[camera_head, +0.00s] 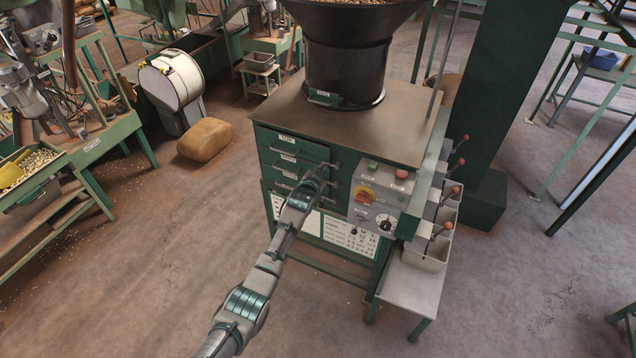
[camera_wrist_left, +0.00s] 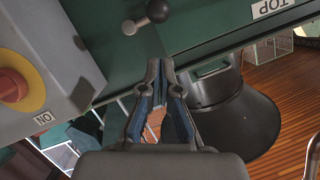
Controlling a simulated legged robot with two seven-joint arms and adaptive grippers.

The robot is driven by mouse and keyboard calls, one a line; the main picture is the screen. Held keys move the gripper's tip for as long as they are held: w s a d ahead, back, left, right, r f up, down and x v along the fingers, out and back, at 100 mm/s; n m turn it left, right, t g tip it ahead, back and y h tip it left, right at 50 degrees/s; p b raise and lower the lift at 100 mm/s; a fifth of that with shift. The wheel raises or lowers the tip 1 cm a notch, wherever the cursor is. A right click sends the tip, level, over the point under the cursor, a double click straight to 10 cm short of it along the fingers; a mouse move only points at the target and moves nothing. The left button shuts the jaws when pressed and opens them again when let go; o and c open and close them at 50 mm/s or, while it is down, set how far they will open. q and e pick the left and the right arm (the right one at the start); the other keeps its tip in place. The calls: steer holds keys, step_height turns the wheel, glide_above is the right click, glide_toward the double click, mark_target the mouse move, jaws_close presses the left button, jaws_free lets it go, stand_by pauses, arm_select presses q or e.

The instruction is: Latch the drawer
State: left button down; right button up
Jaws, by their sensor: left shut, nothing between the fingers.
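A green cabinet holds a stack of labelled drawers in the head view; the top drawer (camera_head: 290,147) has a TOP label, which also shows in the wrist view (camera_wrist_left: 272,7). The drawer fronts look about flush; the lower ones are partly hidden by my arm. A small latch lever with a dark ball (camera_wrist_left: 157,10) and a pale ball (camera_wrist_left: 129,27) sits on the green front in the wrist view. My left gripper (camera_head: 324,168) is at the right side of the drawers. Its fingers (camera_wrist_left: 160,65) are shut and empty, just below the lever in the picture; contact is unclear. My right gripper is out of view.
A grey control panel (camera_head: 372,178) with a red-and-yellow switch (camera_head: 364,196) is right of the drawers. Levers with red balls (camera_head: 455,190) and bins (camera_head: 428,255) line the cabinet's right side. A black hopper (camera_head: 345,60) stands on top. The floor in front is clear.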

arm_select(q)
steer(key=v, duration=1)
steer(key=s+a+f+n+g+y+b, duration=0.1)
steer(key=s+a+f+g, duration=0.15)
steer(key=f, duration=1.05)
steer(key=s+a+f+n+g+b, duration=0.1)
steer(key=s+f, duration=0.3)
steer(key=f, duration=0.9)
steer(key=s+a+f+n+g+y+b, duration=0.1)
steer(key=s+a+f+g, duration=0.1)
steer(key=s+f, duration=0.75)
steer(key=s+a+f+g+b, duration=0.1)
steer(key=s+a+f+g, duration=0.1)
steer(key=s+f, duration=0.8)
steer(key=s+a+f+n+g+b, duration=0.1)
steer(key=s+a+f+g, duration=0.25)
steer(key=s+f, duration=1.55)
steer(key=s+a+f+g, duration=0.1)
steer(key=s+a+f, duration=0.1)
steer(key=s, duration=0.9)
steer(key=s+a+f+n+g+y+b, duration=0.1)
steer(key=s+a+f, duration=0.1)
steer(key=s, duration=0.9)
steer(key=shift+s+f+g, duration=0.3)
steer(key=shift+s+f, duration=0.05)
steer(key=shift+f, duration=0.45)
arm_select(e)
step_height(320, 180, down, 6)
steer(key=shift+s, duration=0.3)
